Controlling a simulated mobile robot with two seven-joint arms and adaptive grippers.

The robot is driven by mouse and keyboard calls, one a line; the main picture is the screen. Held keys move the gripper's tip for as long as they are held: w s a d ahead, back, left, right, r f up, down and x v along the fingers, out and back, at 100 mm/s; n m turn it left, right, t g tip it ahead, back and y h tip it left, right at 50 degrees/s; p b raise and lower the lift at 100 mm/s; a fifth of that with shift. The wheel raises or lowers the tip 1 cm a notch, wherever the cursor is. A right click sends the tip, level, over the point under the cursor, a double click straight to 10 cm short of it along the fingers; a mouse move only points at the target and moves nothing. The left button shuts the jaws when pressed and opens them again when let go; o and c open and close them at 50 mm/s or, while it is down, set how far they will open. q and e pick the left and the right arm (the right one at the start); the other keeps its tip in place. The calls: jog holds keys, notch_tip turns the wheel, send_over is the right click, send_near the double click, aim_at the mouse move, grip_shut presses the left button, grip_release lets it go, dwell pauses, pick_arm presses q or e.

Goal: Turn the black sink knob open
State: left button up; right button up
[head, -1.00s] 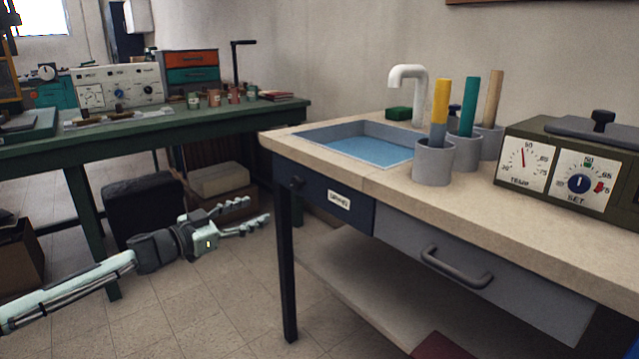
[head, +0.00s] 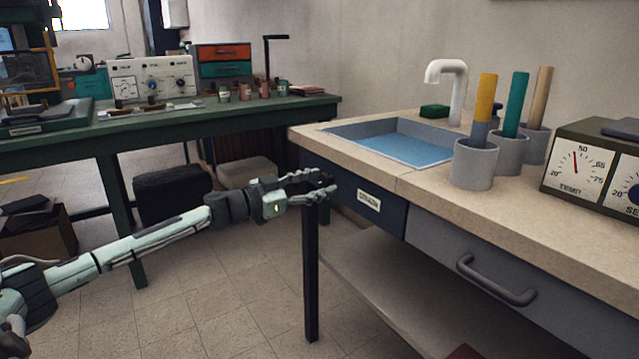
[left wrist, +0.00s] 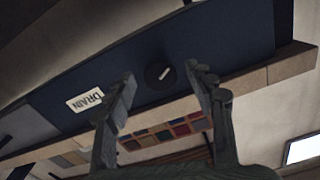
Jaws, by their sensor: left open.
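The black sink knob (left wrist: 158,76) shows in the left wrist view on the dark blue front panel (left wrist: 215,40), with a pale mark across its face. A white DRAIN label (left wrist: 86,100) is beside it; the label also shows in the head view (head: 369,200). My left gripper (head: 326,184) reaches the panel's left end in the head view and largely hides the knob there. Its fingers (left wrist: 163,82) are open, one on each side of the knob in the left wrist view; I cannot tell whether they touch it. My right gripper is not in view.
The sink basin (head: 405,147) holds blue water below a white faucet (head: 457,92). A grey drawer with a handle (head: 495,282) is right of the panel. A dark table leg (head: 310,275) stands below my left gripper. A green bench (head: 150,128) is at the left.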

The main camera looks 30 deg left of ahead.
pick_arm(q)
jog(key=shift+w+d, duration=0.1)
jog(key=shift+w, duration=0.25)
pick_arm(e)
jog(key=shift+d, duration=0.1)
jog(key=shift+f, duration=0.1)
